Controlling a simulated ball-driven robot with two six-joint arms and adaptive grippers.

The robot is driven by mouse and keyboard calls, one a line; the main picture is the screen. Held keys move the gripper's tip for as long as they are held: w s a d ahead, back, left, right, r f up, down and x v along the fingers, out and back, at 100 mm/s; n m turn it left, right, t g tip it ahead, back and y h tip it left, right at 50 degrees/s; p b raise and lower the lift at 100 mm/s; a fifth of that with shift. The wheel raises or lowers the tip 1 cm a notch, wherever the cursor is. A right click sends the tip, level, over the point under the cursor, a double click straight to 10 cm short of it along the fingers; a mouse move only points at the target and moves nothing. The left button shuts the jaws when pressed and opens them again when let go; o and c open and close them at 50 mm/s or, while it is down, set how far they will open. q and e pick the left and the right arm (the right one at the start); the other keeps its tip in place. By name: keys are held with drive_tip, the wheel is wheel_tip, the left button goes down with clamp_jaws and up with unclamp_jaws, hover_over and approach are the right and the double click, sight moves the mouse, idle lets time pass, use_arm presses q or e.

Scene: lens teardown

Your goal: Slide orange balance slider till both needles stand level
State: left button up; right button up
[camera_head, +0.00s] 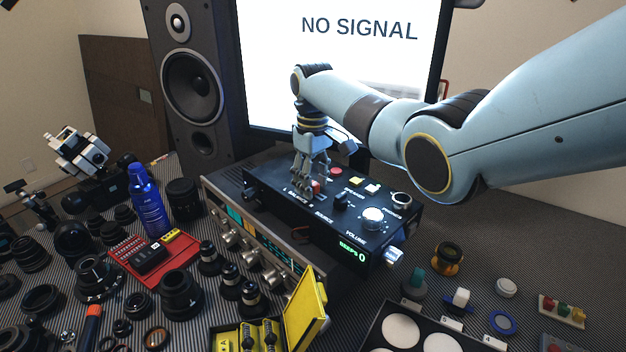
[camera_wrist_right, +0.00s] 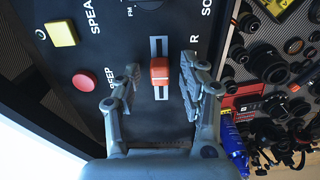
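The orange balance slider (camera_wrist_right: 159,72) stands in a pale slot on the black control box (camera_head: 270,205). In the head view its cap (camera_head: 316,185) shows only partly between my fingers. My right gripper (camera_head: 309,186) reaches down over the box. In the right wrist view my right gripper (camera_wrist_right: 160,68) is open, with one finger on each side of the slider and a gap to both. The needles cannot be made out in either view. My left gripper is not in view.
A red button (camera_wrist_right: 86,82) and a yellow button (camera_wrist_right: 61,33) sit beside the slider. A silver receiver (camera_head: 225,205) with knobs lies left of the box. Lenses, a blue spray can (camera_head: 149,205) and a yellow case (camera_head: 305,305) crowd the table. A monitor (camera_head: 290,80) stands behind.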

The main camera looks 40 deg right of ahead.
drive_tip(key=shift+r, duration=0.1)
wheel_tip(320, 180, up, 12)
idle(0.5)
idle(0.5)
